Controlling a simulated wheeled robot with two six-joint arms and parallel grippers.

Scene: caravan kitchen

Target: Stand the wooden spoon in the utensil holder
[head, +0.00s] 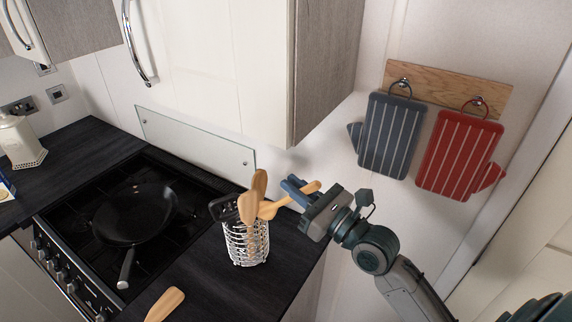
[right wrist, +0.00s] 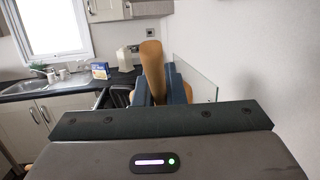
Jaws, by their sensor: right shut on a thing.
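The utensil holder (head: 236,249) is a white wire basket on the dark counter, right of the hob. Several utensils stand in it, among them wooden ones and a black one. My right gripper (head: 293,192) is just right of and above its rim, with blue fingers shut on a wooden spoon (head: 311,188). The spoon lies at a slant across the fingers, its lower left part by the holder's utensils; I cannot tell whether it touches them. My left gripper is not in view.
Another wooden utensil (head: 165,304) lies at the counter's front. A black frying pan (head: 134,214) is on the hob. A cupboard (head: 322,75) hangs above. Grey (head: 388,140) and red (head: 458,155) oven mitts hang on the wall. The counter ends just right of the holder.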

